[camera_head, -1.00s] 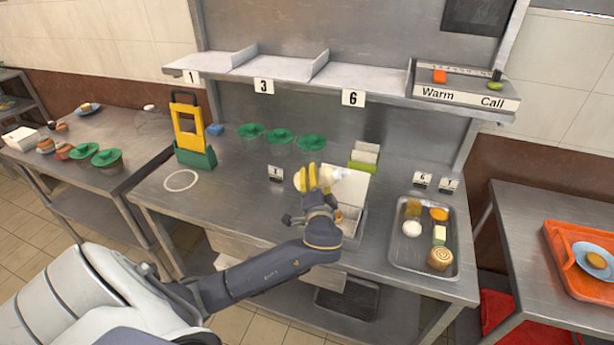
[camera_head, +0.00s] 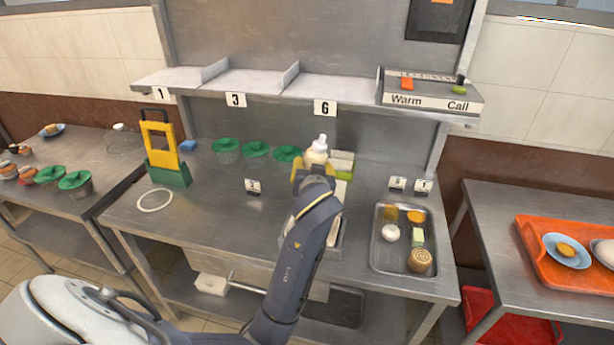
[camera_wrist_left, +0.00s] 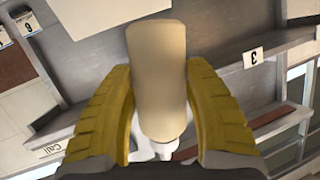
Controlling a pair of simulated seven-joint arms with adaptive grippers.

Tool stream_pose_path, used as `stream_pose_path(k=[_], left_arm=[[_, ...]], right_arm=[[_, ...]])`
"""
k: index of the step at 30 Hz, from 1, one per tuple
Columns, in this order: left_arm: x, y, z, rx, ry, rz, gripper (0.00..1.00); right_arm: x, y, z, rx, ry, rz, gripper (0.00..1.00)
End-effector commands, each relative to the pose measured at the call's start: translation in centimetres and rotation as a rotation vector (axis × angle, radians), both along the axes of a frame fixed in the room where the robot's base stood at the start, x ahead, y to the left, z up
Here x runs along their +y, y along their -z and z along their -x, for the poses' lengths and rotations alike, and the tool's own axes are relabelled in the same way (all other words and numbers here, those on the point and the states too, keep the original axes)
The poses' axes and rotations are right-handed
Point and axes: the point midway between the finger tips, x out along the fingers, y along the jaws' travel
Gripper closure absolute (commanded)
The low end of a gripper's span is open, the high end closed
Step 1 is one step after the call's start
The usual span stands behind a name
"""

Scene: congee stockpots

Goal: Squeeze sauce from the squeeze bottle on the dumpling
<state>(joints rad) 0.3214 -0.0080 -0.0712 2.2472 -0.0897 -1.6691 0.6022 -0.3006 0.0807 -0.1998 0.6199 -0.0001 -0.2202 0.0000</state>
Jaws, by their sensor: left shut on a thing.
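My left gripper (camera_head: 313,180) is shut on the squeeze bottle (camera_head: 316,153), which has a cream body and a white nozzle. In the head view the bottle is held roughly upright, nozzle up, above the back of the table. In the left wrist view the yellow fingers (camera_wrist_left: 160,118) grip both sides of the bottle (camera_wrist_left: 158,75). A round white piece, likely the dumpling (camera_head: 391,233), lies on the metal tray (camera_head: 377,258) at the right, well away from the bottle. My right gripper is not in view.
The tray also holds an orange piece (camera_head: 416,216), a pale block (camera_head: 417,236) and a swirled roll (camera_head: 420,260). Several green-lidded containers (camera_head: 256,149) and a yellow-green holder (camera_head: 167,160) stand at the back left. A shelf (camera_head: 250,82) overhangs the table.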

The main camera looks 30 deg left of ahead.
Motion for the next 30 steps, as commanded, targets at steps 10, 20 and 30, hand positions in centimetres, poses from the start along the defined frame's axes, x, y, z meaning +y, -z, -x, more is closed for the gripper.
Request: stream_pose_path(k=[10,20,30], left_arm=[[-1.3,-2.7,-0.4,-0.056,0.001,0.185,0.64],[-1.7,-3.5,-0.5,-0.073,0.001,0.248,0.64],[-1.7,-3.5,-0.5,-0.074,0.001,0.25,0.64]], right_arm=[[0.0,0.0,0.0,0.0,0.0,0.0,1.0],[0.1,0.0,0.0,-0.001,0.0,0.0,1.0],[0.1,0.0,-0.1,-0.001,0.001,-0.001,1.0]])
